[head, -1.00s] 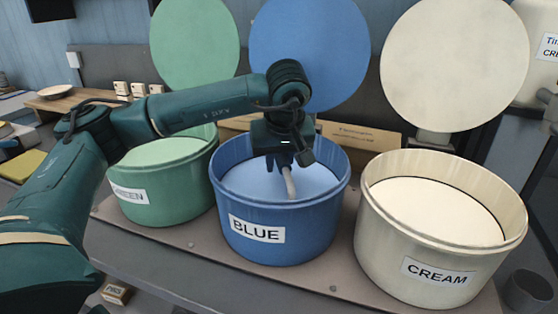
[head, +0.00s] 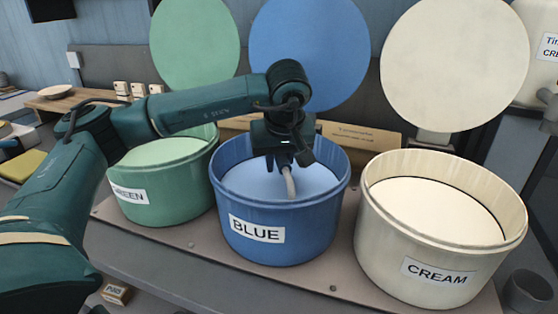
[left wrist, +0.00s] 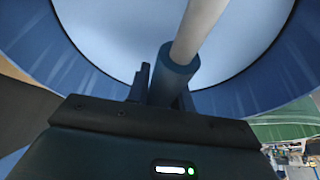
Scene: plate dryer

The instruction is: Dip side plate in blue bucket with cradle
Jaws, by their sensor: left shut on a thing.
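The blue bucket (head: 283,233), labelled BLUE, stands in the middle of the head view, filled with pale blue liquid. My left gripper (head: 284,160) is over its opening, pointing down, and is shut on the cradle's rod-like handle (head: 290,184). The handle goes down into the liquid. The left wrist view shows the handle as a pale rod (left wrist: 198,28) with a dark blue grip (left wrist: 172,75) between the fingers. The cradle's lower part is hidden, and no side plate shows in either view. My right gripper is not in view.
A green bucket (head: 168,202) stands close on the left and a cream bucket (head: 400,245) on the right, on the same board. Large green, blue and cream discs (head: 455,65) stand behind them. A small dark cup (head: 527,292) is at the lower right.

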